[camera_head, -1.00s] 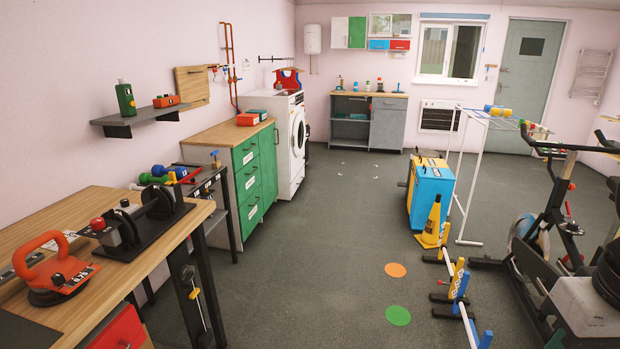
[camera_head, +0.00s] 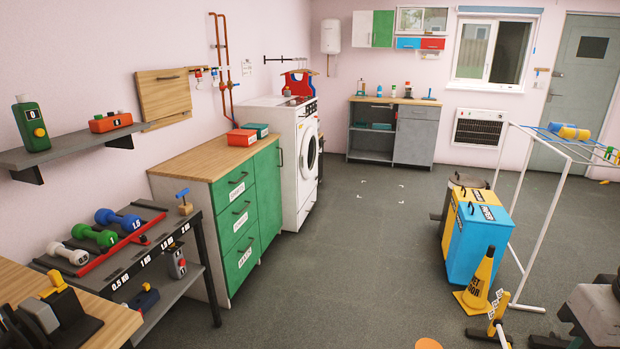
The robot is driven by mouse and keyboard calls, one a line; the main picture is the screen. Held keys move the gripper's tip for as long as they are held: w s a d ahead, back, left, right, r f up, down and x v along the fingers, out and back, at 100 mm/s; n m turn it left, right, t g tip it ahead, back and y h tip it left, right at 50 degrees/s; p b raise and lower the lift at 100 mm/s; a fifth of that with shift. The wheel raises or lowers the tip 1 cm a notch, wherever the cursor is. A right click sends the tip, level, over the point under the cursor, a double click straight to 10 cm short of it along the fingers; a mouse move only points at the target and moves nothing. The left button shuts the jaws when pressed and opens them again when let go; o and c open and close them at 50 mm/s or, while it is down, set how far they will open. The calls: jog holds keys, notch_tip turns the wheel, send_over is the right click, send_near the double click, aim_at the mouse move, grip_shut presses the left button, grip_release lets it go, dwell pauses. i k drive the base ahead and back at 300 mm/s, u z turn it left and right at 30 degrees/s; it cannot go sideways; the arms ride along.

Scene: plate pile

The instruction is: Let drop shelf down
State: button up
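A wooden panel (camera_head: 164,94) with a dark handle near its top edge is on the left wall, and I take it to be the drop shelf. It stands upright, close against the wall, above the left end of the wood-topped green cabinet (camera_head: 222,145). How it is hinged or latched cannot be made out. My gripper is not in view.
A grey wall shelf (camera_head: 70,148) holds a green bottle (camera_head: 31,124) and a red-orange box (camera_head: 110,122). A dumbbell rack (camera_head: 128,248) stands before the cabinet. Bins (camera_head: 477,240) and a yellow cone (camera_head: 479,283) stand right. The floor (camera_head: 345,245) between is clear.

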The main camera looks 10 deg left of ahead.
aim_at(163, 93)
jog(key=u, duration=0.15)
jog(key=i, duration=1.6)
jog(key=u, duration=0.55)
jog(key=i, duration=1.95)
jog(key=u, duration=0.45)
